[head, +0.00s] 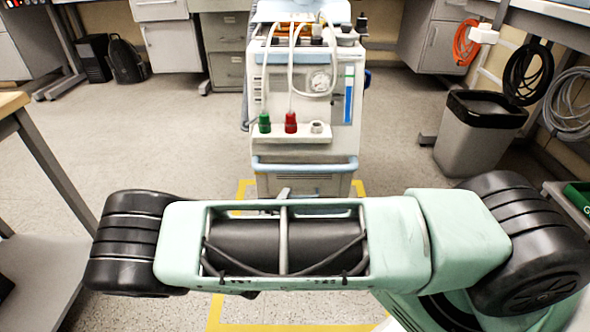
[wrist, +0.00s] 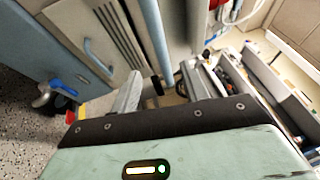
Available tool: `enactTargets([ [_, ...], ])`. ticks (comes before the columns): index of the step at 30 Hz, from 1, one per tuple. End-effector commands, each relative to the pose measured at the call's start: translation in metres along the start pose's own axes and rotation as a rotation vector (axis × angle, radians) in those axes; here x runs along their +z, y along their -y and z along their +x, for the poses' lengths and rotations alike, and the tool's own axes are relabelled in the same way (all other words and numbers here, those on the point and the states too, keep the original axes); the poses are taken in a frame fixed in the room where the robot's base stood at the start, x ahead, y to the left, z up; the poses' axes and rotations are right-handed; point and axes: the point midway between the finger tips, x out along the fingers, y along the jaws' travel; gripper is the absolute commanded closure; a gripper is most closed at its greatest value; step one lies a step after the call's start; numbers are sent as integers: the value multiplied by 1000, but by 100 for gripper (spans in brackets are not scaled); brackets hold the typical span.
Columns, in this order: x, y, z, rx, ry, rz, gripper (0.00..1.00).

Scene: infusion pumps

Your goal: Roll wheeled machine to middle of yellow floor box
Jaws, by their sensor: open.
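The wheeled machine (head: 305,150) is a white and pale-blue cabinet, upright in the middle of the head view. It has a blue front handle, green and red fittings and white hoses. Yellow floor tape (head: 290,327) marks the box; its near line shows below my arm, and short pieces show beside the machine's base at the far end. My arm hides most of the box and the machine's wheels. In the wrist view, my gripper (wrist: 155,92) is open close to a pale-blue cabinet surface with a handle; I see no hold on it. A blue caster shows at left.
A grey bin (head: 470,140) stands at the right, with coiled hoses on the wall above. A table (head: 35,150) stands at the left. Cabinets (head: 225,50) and a black backpack (head: 126,60) line the back. Speckled floor is open on both sides of the machine.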

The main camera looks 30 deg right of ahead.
Motion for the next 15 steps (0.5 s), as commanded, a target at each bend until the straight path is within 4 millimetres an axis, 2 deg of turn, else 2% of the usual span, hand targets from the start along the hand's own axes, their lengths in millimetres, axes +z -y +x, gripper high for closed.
enactTargets([
  [15,0,-3,107,-1,-1,-1,55],
])
